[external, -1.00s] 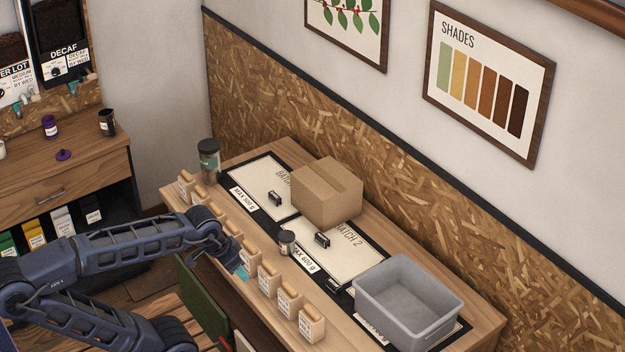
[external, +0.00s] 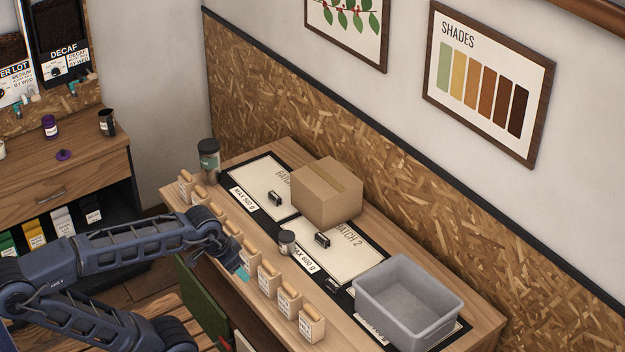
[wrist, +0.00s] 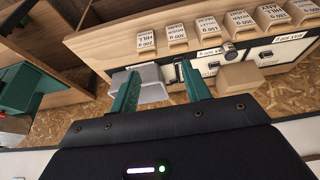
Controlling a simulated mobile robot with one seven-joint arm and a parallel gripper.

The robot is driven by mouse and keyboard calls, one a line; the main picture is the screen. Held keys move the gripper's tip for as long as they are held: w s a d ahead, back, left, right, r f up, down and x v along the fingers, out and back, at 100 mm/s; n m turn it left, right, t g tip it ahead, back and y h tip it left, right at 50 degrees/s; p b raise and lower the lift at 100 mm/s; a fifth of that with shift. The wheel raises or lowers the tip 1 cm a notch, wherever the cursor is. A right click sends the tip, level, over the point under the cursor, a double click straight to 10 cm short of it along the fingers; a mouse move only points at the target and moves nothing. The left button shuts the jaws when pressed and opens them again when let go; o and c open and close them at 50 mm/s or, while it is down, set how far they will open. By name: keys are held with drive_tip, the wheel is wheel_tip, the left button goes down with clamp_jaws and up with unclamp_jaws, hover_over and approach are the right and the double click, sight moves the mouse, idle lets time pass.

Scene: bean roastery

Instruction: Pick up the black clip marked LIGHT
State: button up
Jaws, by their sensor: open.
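Several small black clips lie on the counter in the external view: one on the left batch panel (external: 275,198), one on the Batch 2 panel (external: 322,240) and one by the grey bin (external: 332,285). Their markings are too small to read, so I cannot tell which says LIGHT. My gripper (external: 241,272) is at the counter's front edge, beside the row of paper bags and apart from the clips. In the wrist view my gripper (wrist: 161,88) has its two green fingers spread with nothing held between them.
A row of tan bags (external: 268,278) lines the counter's front edge. A cardboard box (external: 325,195) and grey bin (external: 380,308) stand behind. A small jar (external: 287,242) is near the middle clip; a taller jar (external: 209,160) stands at the far left end.

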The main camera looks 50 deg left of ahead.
drive_tip(key=shift+w, duration=0.1)
drive_tip(key=w+n+g+h, duration=0.25)
drive_tip(key=w+n, duration=0.75)
drive_tip(key=w, duration=1.9)
drive_tip(key=w+a+f+n, duration=0.1)
drive_tip(key=w+f+n, duration=0.1)
drive_tip(key=w+f, duration=0.35)
drive_tip(key=w+a+f+n, duration=0.2)
drive_tip(key=w, duration=0.6)
drive_tip(key=w+f+n, duration=0.1)
drive_tip(key=w+f, duration=0.3)
drive_tip(key=f, duration=0.2)
drive_tip(key=w+f+n+g+h, duration=0.1)
drive_tip(key=w+f+n, duration=0.1)
drive_tip(key=w+f, duration=0.2)
drive_tip(key=w+f+n+h, duration=0.1)
drive_tip(key=w+f, duration=0.4)
drive_tip(key=f, duration=0.5)
drive_tip(key=shift+a+n+g, duration=0.3)
drive_tip(key=shift+n+g, duration=0.05)
drive_tip(key=shift+n, duration=0.35)
drive_tip(key=shift+w+x, duration=0.2)
drive_tip(key=shift+x, duration=1.2)
drive_tip(key=shift+w+x, duration=0.15)
drive_tip(key=shift+x, duration=1.2)
clamp_jaws()
drive_tip(key=shift+r, duration=0.1)
